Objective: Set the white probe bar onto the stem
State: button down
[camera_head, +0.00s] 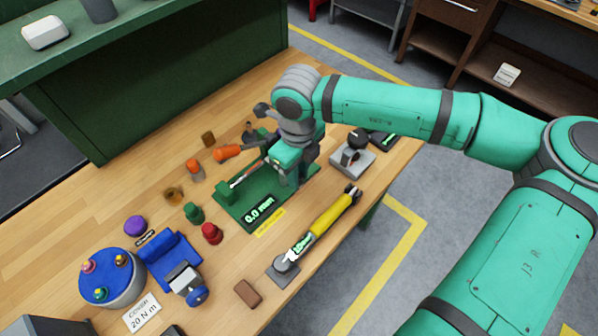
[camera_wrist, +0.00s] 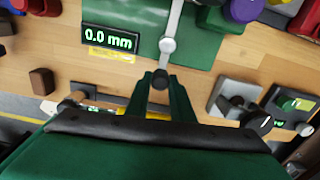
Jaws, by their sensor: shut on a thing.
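The white probe bar (camera_wrist: 172,22) is a slim pale rod. In the wrist view it runs from the top edge down to a round pale collar (camera_wrist: 167,45) and on to a darker end at my gripper. My gripper (camera_wrist: 160,80) is shut on that end. In the head view the bar (camera_head: 246,174) lies over the green base plate (camera_head: 238,212), with its far left end by a green block (camera_head: 227,192). My gripper (camera_head: 287,168) is low over the plate's right part. I cannot pick out the stem for sure, nor tell whether the bar touches anything.
A 0.0 mm readout (camera_head: 260,208) is on the plate's front. A yellow torque wrench (camera_head: 330,215) lies in front, and a grey block with a black knob (camera_head: 352,158) stands right. Red (camera_head: 212,233) and green caps stand left, with a blue vise (camera_head: 172,262) beyond.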

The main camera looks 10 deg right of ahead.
dwell(0.3)
jog(key=c, duration=1.5)
grip_release()
jog(key=shift+c, duration=0.2)
notch_tip(320, 180, up, 11)
jog(key=shift+f, duration=0.1)
